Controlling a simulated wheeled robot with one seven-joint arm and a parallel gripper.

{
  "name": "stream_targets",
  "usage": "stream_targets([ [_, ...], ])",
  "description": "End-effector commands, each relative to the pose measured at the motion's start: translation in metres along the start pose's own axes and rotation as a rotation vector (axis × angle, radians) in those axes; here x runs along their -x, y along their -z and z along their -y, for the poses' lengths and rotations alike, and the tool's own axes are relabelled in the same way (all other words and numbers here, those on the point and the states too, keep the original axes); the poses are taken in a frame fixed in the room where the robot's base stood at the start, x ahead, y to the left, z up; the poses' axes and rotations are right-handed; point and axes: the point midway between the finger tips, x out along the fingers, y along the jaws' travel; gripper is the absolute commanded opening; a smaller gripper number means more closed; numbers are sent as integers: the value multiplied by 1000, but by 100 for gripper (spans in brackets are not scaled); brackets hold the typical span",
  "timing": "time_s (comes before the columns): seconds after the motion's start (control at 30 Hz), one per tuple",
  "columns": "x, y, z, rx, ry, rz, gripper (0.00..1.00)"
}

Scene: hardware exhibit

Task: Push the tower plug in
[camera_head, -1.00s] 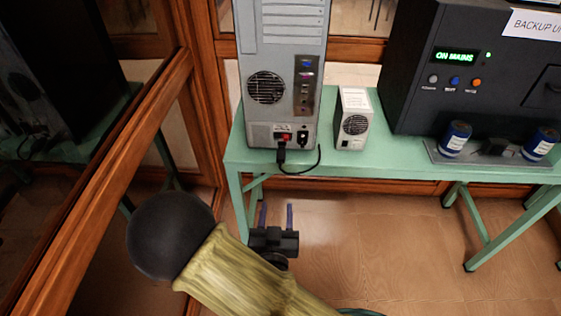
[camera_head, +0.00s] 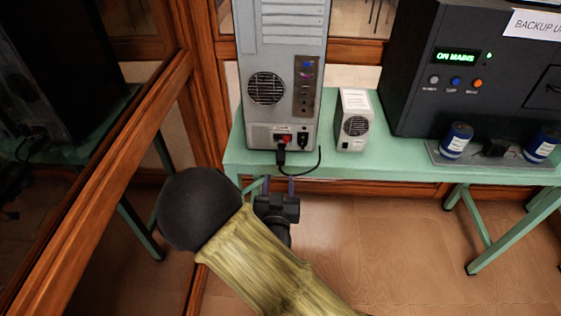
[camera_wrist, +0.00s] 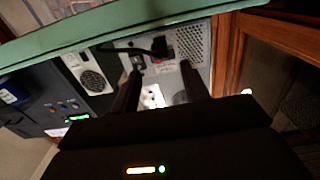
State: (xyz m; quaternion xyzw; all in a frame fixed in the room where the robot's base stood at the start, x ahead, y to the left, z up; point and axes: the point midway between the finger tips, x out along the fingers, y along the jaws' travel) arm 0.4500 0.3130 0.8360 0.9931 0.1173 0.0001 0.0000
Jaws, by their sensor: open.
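The grey computer tower (camera_head: 280,90) stands on the left end of the green table, its back panel facing me. The black tower plug (camera_head: 281,155) is at the bottom of that panel, below a red switch (camera_head: 285,137); how deep it sits cannot be told. Its black cable loops to the right. My gripper (camera_head: 278,184) is open and empty, at the table's front edge, below and in front of the plug. In the wrist view, the scene appears upside down; the plug (camera_wrist: 159,46) lies beyond the two fingers (camera_wrist: 160,70), apart from them.
The green table (camera_head: 390,172) has its front edge close to my fingers. A small grey box (camera_head: 354,125) stands right of the tower. A dark backup unit (camera_head: 430,95) reads "ON MAINS", with blue cans (camera_head: 456,140) before it. A wooden-framed glass partition (camera_head: 130,115) is at left.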

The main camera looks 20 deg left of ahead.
Motion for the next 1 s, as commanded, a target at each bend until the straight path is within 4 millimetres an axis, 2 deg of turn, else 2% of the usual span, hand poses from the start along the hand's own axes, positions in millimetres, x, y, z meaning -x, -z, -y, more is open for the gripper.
stream_targets([
  [0.1, -22, 1, 0, -1, -1, -3, 45],
  [0.4, -70, 0, 0, 0, 0, -2, 45],
  [0.53, -79, 0, 0, 1, 1, 0, 45],
  [0.8, -81, 0, 0, 1, 1, 0, 45],
  [0.83, -81, 0, 0, 1, 1, 0, 44],
  [1.0, -81, 0, 0, 0, 1, 0, 10],
])
